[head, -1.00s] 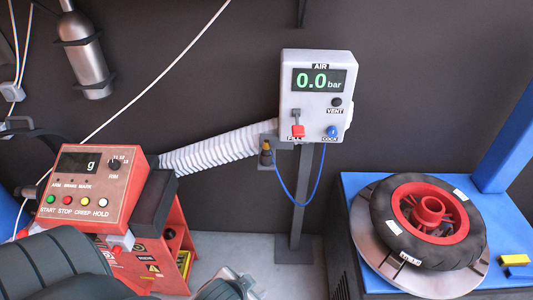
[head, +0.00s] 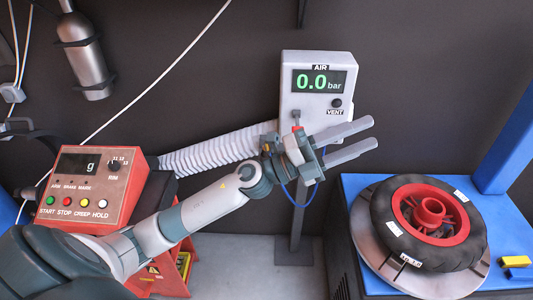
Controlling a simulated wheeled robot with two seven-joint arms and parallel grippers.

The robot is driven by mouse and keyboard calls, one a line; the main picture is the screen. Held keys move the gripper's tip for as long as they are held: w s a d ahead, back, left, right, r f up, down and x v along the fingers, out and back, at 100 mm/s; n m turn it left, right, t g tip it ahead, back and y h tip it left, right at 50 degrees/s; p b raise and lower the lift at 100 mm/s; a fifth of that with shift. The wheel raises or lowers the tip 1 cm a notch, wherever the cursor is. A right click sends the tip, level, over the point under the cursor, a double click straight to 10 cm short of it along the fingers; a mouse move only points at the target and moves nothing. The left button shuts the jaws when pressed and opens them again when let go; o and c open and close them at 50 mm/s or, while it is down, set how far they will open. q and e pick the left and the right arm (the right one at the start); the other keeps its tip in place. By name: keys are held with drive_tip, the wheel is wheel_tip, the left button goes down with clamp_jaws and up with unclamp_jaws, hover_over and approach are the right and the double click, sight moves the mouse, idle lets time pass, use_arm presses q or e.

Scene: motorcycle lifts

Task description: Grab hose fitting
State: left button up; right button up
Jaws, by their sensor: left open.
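My left gripper (head: 373,133) is open and empty. Its two grey fingers point right, in front of the lower part of the air station (head: 318,75). My left arm reaches in from the lower left. The hose fitting, in its holder at the left of the station's post, is now mostly or fully hidden behind my wrist. A piece of the blue hose (head: 292,197) shows below my gripper. The lower edge of the station, with its blue knob, is covered by my gripper. My right gripper is out of view.
A red control box (head: 88,190) stands on the left, with a white ribbed duct (head: 210,155) behind my arm. A tyre (head: 465,225) with a red rim lies on a blue machine (head: 362,182) at the right. The station's post (head: 297,230) stands below my gripper.

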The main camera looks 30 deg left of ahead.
use_arm(q)
drive_tip(key=w+a+f+m+g+y, duration=0.4)
drive_tip(key=a+f+m+g+y, duration=0.5)
drive_tip(key=m, duration=0.3)
drive_tip(key=a+r+n+y, duration=0.1)
drive_tip(key=a+y, duration=0.2)
drive_tip(key=a, duration=0.7)
drive_tip(key=a+r+n+g+y, duration=0.1)
drive_tip(key=a+y, duration=0.3)
drive_tip(key=a, duration=0.7)
drive_tip(key=shift+w+a+r+n, duration=0.25)
drive_tip(key=shift+r+n, duration=0.05)
drive_tip(key=shift+r, duration=0.1)
